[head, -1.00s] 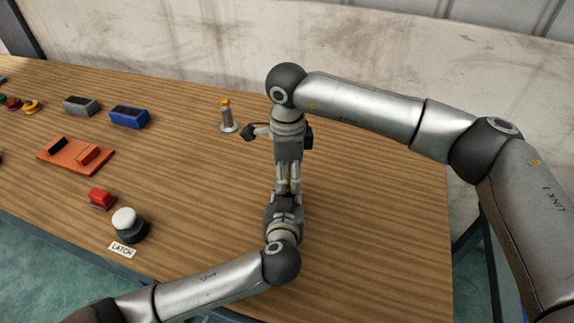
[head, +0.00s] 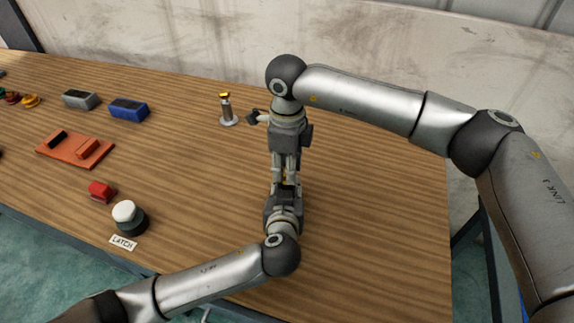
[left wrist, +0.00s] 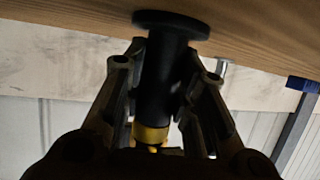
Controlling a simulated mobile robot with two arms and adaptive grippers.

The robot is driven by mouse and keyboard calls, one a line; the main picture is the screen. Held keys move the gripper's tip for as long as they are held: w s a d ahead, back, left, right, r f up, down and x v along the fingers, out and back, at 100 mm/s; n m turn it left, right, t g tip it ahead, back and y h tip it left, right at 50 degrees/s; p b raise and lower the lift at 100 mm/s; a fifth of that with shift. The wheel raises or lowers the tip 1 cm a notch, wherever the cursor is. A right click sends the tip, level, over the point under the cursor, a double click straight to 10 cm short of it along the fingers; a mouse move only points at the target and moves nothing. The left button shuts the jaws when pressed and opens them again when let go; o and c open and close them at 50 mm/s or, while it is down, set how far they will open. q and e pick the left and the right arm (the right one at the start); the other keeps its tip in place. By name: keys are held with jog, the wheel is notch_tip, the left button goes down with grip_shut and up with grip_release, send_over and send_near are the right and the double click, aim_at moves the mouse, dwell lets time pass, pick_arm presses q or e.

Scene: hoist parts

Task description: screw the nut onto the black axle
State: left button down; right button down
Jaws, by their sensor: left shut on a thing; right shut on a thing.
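The black axle (left wrist: 158,85) shows in the left wrist view between gripper fingers, its wide flange toward the wooden table. My right gripper (head: 286,178) comes from above, in line with the left one, and is shut on the nut. In the head view the two grippers hide the axle and nearly all of the nut.
A silver post with a yellow top (head: 226,110) stands close left of my right gripper. Further left are a blue box (head: 128,110), a grey box (head: 80,99), an orange tray (head: 66,157), a red block (head: 101,191) and a white button (head: 124,212). The table's right side is clear.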

jog(key=shift+m, duration=0.5)
jog(key=c, duration=1.1)
grip_release()
jog(key=shift+r, duration=0.1)
notch_tip(320, 180, up, 12)
jog(key=shift+f, duration=0.1)
pick_arm(q)
jog(key=c, duration=1.1)
grip_release()
